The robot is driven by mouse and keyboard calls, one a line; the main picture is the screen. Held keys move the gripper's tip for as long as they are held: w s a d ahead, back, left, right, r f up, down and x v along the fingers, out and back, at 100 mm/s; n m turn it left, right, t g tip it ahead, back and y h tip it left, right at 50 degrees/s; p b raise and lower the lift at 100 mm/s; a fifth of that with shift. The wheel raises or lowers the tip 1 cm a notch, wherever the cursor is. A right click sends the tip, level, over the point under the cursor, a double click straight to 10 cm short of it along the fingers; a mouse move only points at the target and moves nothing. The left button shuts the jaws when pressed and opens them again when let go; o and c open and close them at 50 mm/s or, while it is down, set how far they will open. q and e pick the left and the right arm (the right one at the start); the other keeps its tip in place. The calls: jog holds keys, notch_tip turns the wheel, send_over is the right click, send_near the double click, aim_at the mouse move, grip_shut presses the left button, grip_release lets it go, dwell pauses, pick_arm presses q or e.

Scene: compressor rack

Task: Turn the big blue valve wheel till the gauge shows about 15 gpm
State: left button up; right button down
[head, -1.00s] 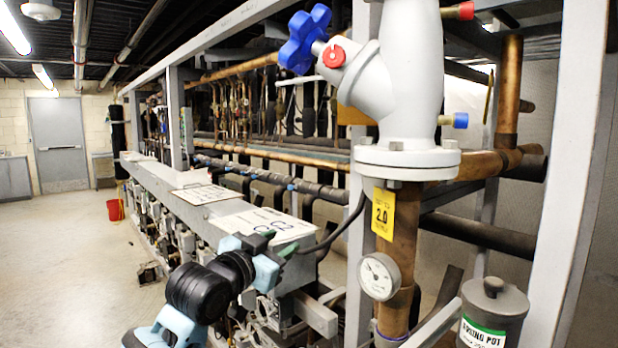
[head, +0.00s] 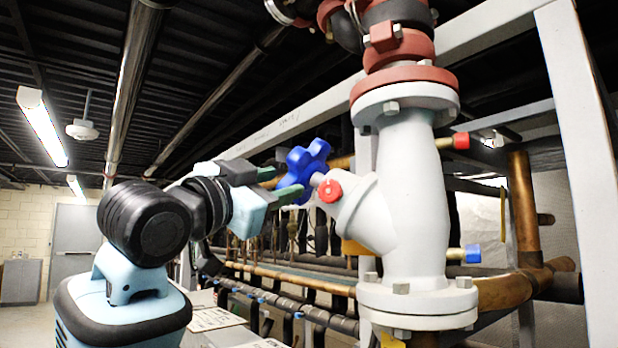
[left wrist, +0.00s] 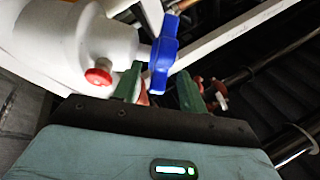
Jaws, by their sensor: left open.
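The blue valve wheel (head: 304,166) is a lobed knob on a stem from the white valve body (head: 408,200). My left gripper (head: 281,184) is at the wheel from the left, its green fingers open. In the left wrist view the lower part of the wheel (left wrist: 163,55) lies between the two open fingers (left wrist: 160,82). I cannot tell whether either finger touches it. The gauge is out of view now. My right gripper is not in view.
A red cap (head: 330,191) sits on the valve body just right of the wheel stem. A grey frame post (head: 588,170) stands at the right. Copper pipes (head: 285,285) run behind and below.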

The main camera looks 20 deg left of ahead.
aim_at(294, 174)
pick_arm(q)
jog(key=shift+s+a+r, duration=0.1)
jog(key=shift+s+r, duration=0.1)
jog(key=shift+s, duration=0.05)
jog(key=shift+r, duration=0.2)
jog(key=shift+x, duration=3.65)
jog(key=shift+f, duration=0.1)
jog(key=shift+s, duration=0.1)
grip_shut()
